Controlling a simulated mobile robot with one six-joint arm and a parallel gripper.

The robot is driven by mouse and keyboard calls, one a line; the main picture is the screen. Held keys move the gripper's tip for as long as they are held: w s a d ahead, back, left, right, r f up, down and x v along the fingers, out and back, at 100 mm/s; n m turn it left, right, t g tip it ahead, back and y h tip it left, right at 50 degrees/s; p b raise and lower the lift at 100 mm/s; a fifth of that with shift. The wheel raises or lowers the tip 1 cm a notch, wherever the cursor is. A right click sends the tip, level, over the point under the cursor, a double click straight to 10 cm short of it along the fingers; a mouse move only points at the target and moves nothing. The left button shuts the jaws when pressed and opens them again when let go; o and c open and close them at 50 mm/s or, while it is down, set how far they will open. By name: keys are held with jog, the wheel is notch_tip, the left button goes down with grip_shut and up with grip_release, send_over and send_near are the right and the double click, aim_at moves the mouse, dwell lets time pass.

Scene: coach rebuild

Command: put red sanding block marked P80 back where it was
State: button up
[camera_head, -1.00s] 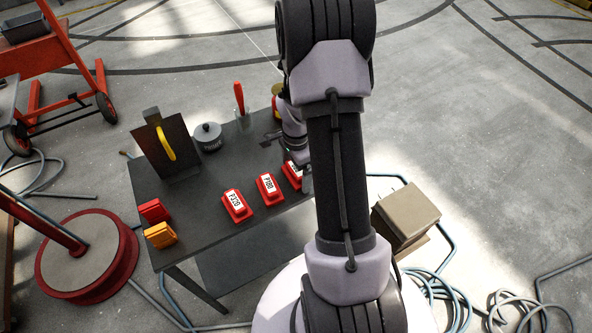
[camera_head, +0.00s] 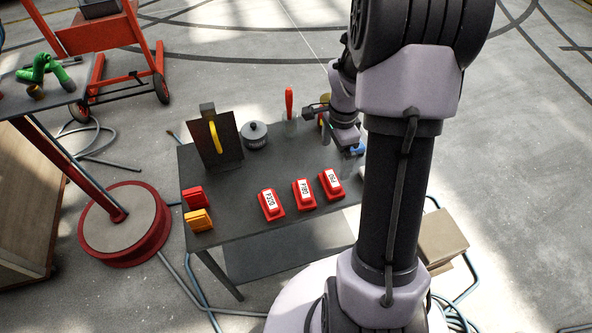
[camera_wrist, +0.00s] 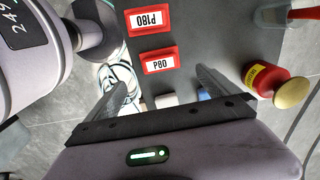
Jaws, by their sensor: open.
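The red sanding block marked P80 (camera_head: 331,184) sits on the dark bench top (camera_head: 240,188) at the right end of a row of red blocks. In the wrist view the P80 block (camera_wrist: 159,61) lies ahead of my fingers, label readable, with nothing touching it. My gripper (camera_wrist: 156,80) is open and empty, its two dark fingers apart. In the head view my wrist is over the back right of the bench, and my arm hides the bench's right end. The block marked P180 (camera_head: 303,195) is just left of P80, and the block marked P320 (camera_head: 269,204) is left of that.
A dark upright panel with a yellow handle (camera_head: 215,135), a lidded pot (camera_head: 255,134) and a red-handled tool (camera_head: 289,101) stand toward the back. Red (camera_head: 195,197) and orange (camera_head: 199,220) items sit at the front left. A red-and-yellow container (camera_wrist: 264,78) is near my right finger.

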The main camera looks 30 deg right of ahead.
jog(key=s+a+r+n+t, duration=0.25)
jog(key=a+r+n, duration=0.45)
jog(key=a+r, duration=0.8)
jog(key=s+a+r+n+t+y+b, duration=0.2)
jog(key=s+a+r+n+t, duration=0.1)
jog(key=s+a+n, duration=0.6)
jog(key=shift+s+a+r+b, duration=0.35)
jog(key=shift+s+a, duration=0.15)
jog(key=shift+a, duration=0.9)
